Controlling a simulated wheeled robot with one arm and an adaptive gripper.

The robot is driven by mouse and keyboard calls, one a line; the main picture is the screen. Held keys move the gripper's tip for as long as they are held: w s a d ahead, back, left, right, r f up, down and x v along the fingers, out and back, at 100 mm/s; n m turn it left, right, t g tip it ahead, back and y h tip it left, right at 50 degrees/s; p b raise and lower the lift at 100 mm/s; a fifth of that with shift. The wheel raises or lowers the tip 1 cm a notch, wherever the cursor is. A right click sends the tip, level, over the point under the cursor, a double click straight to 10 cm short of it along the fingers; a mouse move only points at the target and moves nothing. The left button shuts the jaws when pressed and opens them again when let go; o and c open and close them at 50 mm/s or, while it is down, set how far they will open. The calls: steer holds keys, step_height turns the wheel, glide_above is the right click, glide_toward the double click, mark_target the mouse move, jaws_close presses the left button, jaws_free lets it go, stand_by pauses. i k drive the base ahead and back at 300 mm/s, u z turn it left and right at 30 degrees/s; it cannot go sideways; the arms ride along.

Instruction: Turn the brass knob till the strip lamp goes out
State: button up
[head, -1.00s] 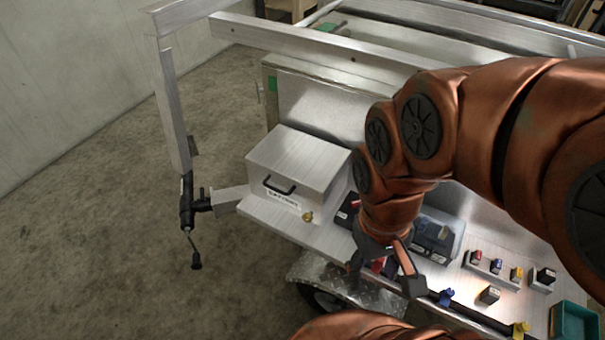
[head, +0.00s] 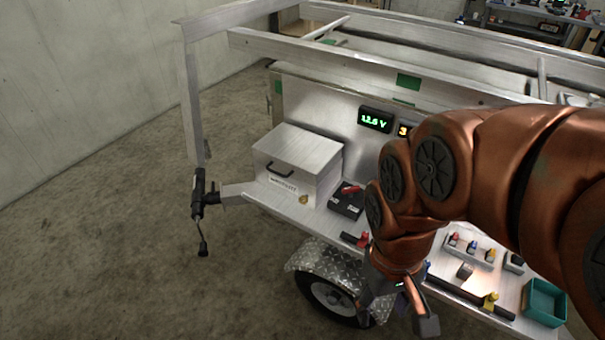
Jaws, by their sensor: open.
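A small brass-coloured piece (head: 303,199), possibly the brass knob, sits at the lower right front corner of a metal box on the trailer's shelf. My gripper (head: 396,308) is open and empty, pointing down by the shelf's front edge, to the right of the brass piece and well apart from it. The strip lamp itself is not clearly in view; my arm hides part of the panel. A warm bright patch lies on the shelf (head: 451,282) right of my gripper.
The lidded metal box (head: 300,150) has a dark handle. A black and red battery-like block (head: 347,200) stands beside it. A green display (head: 375,119) reads about 12.5 V. Coloured terminals (head: 473,250) and a teal bin (head: 544,302) are at right. The floor at left is clear.

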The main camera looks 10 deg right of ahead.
mark_target(304, 199)
steer(key=z, duration=0.05)
steer(key=k, duration=1.05)
steer(key=u, duration=1.05)
steer(key=i, duration=0.95)
steer(key=u, duration=0.4)
